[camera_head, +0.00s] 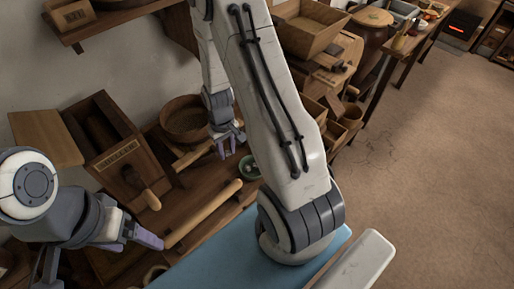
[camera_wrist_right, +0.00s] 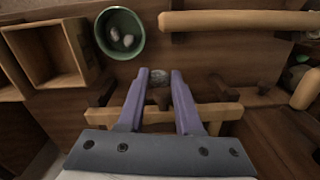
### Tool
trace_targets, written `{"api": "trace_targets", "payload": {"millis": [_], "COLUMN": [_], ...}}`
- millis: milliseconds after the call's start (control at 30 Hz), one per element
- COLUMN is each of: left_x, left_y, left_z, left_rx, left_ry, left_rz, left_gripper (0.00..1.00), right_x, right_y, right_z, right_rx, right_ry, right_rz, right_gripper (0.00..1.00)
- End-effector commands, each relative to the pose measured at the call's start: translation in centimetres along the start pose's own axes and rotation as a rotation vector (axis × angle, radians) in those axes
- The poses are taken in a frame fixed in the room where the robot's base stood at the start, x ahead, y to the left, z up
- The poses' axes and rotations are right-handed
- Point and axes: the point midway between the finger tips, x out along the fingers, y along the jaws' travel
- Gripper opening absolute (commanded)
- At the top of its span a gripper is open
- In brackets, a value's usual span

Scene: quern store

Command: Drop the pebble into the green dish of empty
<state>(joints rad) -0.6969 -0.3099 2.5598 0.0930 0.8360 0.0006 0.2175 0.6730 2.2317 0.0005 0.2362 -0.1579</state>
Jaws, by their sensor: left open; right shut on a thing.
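The green dish (camera_wrist_right: 101,36) is at the upper left of the right wrist view, with two pale pebbles (camera_wrist_right: 121,39) lying in it. It also shows in the head view (camera_head: 250,167), just right of my right gripper. My right gripper (camera_head: 229,147) is shut on a grey pebble (camera_wrist_right: 160,77) between its purple fingertips; in the wrist view the pebble is below and right of the dish, apart from it. My left gripper (camera_head: 149,239), at the lower left of the head view, is open and empty near the end of a wooden roller.
The wooden roller (camera_head: 203,213) lies across the bench. A wooden box with a label (camera_head: 118,153) and a round wooden bowl (camera_head: 184,119) stand at the left and back. Open wooden boxes (camera_wrist_right: 50,54) sit left of the dish. Brown floor is free at right.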

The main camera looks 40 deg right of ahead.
Motion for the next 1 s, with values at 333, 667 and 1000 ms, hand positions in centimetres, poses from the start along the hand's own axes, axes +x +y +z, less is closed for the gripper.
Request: {"api": "trace_targets", "payload": {"millis": [333,667,1000], "left_x": [4.7,6.8,9.9], "left_y": [-0.3,-0.5,-0.7], "left_z": [0.3,0.4,0.5], "left_rx": [0.001,0.001,0.001], "left_ry": [0.000,0.000,0.000], "left_rz": [0.000,0.000,0.000], "left_gripper": [0.80,0.80,0.80], "right_x": [5.2,7.6,11.1], "right_y": [9.5,10.0,10.1], "right_z": [2.0,2.2,2.3], "right_rx": [0.074,0.076,0.078], "right_ry": [-0.001,-0.001,-0.001], "right_rz": [0.000,0.000,0.000], "right_gripper": [0.00,0.00,0.00]}}
